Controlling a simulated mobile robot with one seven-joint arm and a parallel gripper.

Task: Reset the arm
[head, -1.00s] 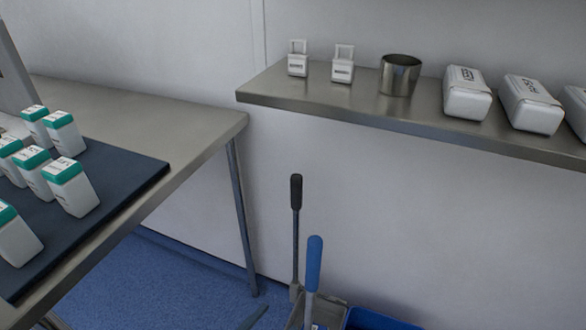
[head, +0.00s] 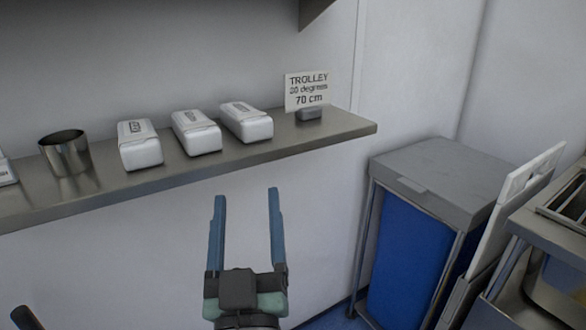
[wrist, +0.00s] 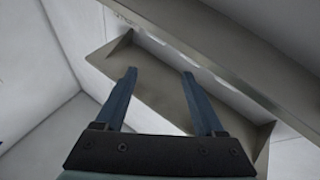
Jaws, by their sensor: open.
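My gripper (head: 247,195) shows in the head view, with two long blue fingers pointing up and standing well apart. It is open and nothing is between the fingers. In that view it appears in front of the white wall, below the front edge of the steel wall shelf (head: 200,167). In the wrist view my gripper (wrist: 159,75) is also open and empty, with the underside of a grey shelf (wrist: 185,85) and white wall beyond the fingertips.
The shelf bears a metal cup (head: 66,155), several white packs (head: 196,132) and a sign reading TROLLEY (head: 307,92). A lidded grey bin frame (head: 437,182) with a blue bag (head: 408,255) stands right. A white board (head: 515,205) leans beside a steel unit (head: 553,227) at far right.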

